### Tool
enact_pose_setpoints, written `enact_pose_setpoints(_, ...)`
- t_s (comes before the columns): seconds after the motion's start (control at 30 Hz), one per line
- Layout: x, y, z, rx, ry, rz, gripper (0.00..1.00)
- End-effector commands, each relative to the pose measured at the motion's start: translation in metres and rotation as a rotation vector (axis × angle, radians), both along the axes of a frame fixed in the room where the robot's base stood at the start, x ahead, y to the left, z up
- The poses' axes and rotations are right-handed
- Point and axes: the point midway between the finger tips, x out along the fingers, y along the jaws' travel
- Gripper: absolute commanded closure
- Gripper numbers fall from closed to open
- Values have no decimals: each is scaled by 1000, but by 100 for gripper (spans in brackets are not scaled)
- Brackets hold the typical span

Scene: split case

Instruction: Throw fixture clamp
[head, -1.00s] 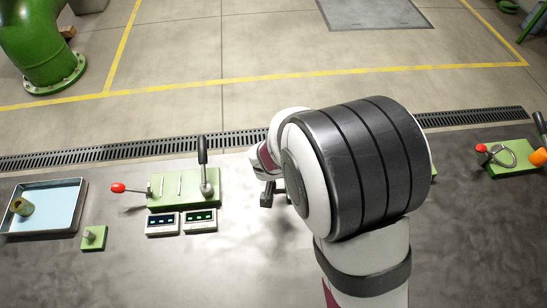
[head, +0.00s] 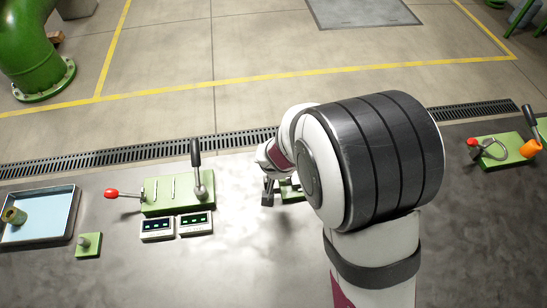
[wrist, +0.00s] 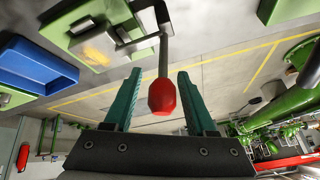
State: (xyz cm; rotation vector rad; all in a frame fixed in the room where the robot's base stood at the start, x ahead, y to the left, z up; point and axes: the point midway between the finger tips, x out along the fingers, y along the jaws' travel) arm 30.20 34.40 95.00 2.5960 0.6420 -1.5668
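In the wrist view, a red knob (wrist: 163,97) on a grey lever sits between the two teal fingers of my gripper (wrist: 160,95). The fingers are apart, with a gap on both sides of the knob. The lever runs up to a green clamp base (wrist: 85,40). In the head view, my gripper (head: 268,192) shows as dark fingers left of my arm's big dark-banded joint. A bit of green base (head: 290,190) shows beside it; the rest is hidden behind my arm.
At left stand a green fixture (head: 178,196) with a red-knobbed lever and black upright handle, two small displays (head: 157,228), a green block with a peg (head: 89,244) and a tray (head: 70,232). Another fixture (head: 505,152) is at right. A blue bin (wrist: 35,70) shows in the wrist view.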

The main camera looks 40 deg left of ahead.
Motion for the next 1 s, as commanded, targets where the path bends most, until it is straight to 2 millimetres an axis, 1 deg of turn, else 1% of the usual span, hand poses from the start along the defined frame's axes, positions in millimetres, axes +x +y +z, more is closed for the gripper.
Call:
enact_pose_setpoints(0.27,-1,0,0,0,0,1,40)
enact_pose_setpoints(0.37,-2,-1,4,1,-1,1,40)
enact_pose_setpoints(0.77,-22,-16,46,4,-1,0,40)
enact_pose_setpoints(0.97,-34,-27,73,4,-2,0,40)
enact_pose_setpoints(1.0,-37,-29,82,6,-5,-2,40)
